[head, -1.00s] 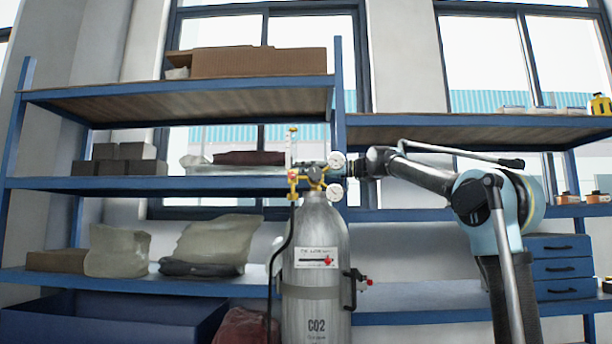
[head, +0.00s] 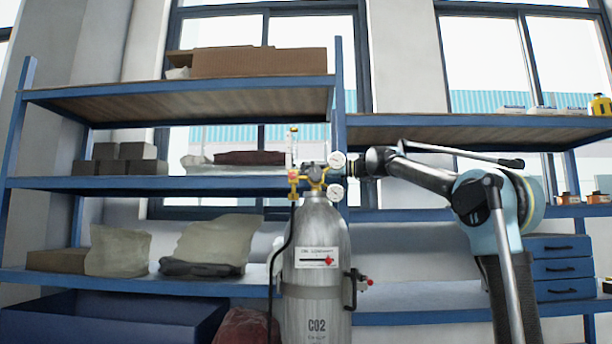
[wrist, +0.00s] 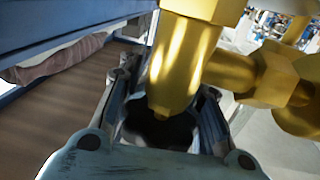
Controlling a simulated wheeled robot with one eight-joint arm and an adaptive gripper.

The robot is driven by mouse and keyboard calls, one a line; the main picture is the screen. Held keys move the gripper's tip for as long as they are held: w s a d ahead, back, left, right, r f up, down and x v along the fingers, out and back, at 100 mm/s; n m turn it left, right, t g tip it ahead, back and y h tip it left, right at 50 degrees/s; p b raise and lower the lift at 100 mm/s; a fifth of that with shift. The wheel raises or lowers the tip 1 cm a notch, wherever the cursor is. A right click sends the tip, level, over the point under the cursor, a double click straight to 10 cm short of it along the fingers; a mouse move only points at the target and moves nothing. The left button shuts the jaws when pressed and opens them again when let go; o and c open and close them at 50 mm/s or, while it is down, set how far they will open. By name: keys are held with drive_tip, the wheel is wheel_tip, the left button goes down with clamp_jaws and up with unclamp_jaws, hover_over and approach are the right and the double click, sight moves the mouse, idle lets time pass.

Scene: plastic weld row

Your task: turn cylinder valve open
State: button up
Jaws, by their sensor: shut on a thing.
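A silver CO2 cylinder (head: 317,265) stands upright in the middle of the head view. A brass regulator (head: 316,179) with two round white gauges (head: 337,160) sits on its top. My gripper (head: 314,171) reaches in from the right behind the gauges, at the height of the valve. In the wrist view, my gripper (wrist: 165,100) has its two fingers on either side of a dark rounded knob (wrist: 158,132), which seems to be the cylinder valve. It is shut on this knob. The brass fitting (wrist: 185,60) covers part of the knob and fingertips.
Blue shelving (head: 180,183) stands close behind the cylinder, with grey blocks, bags and a cardboard box (head: 258,62) on it. A black hose (head: 273,270) hangs on the cylinder's left. A black bracket with a red knob (head: 367,282) sticks out on its right.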

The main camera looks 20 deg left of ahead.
drive_tip(key=shift+d+n+g, duration=0.1)
drive_tip(key=shift+n+g, duration=0.2)
drive_tip(key=shift+g, duration=0.2)
drive_tip(key=shift+c, duration=0.5)
drive_tip(key=n+g+h, duration=0.1)
drive_tip(key=g, duration=0.1)
drive_tip(key=s+n+g, duration=0.1)
drive_tip(key=n+g, duration=0.1)
drive_tip(key=g, duration=0.1)
drive_tip(key=shift+d+h, duration=0.2)
drive_tip(key=shift+h, duration=0.2)
drive_tip(key=shift+s+d+n+g+h, duration=0.1)
drive_tip(key=shift+s+n+g+h, duration=0.1)
drive_tip(key=shift+n+g+h, duration=0.5)
drive_tip(key=shift+s+d+n+g+h, duration=0.2)
drive_tip(key=shift+n+g+h, duration=0.15)
drive_tip(key=shift+n+g, duration=0.45)
drive_tip(key=shift+s+d+n+g+h, duration=0.1)
drive_tip(key=shift+s+n+g+h, duration=0.1)
drive_tip(key=shift+n+g+h, duration=0.55)
drive_tip(key=shift+g, duration=0.25)
drive_tip(key=o, duration=1.1)
drive_tip(key=shift+o, duration=0.2)
drive_tip(key=shift+m+y, duration=0.3)
drive_tip(key=shift+m, duration=0.05)
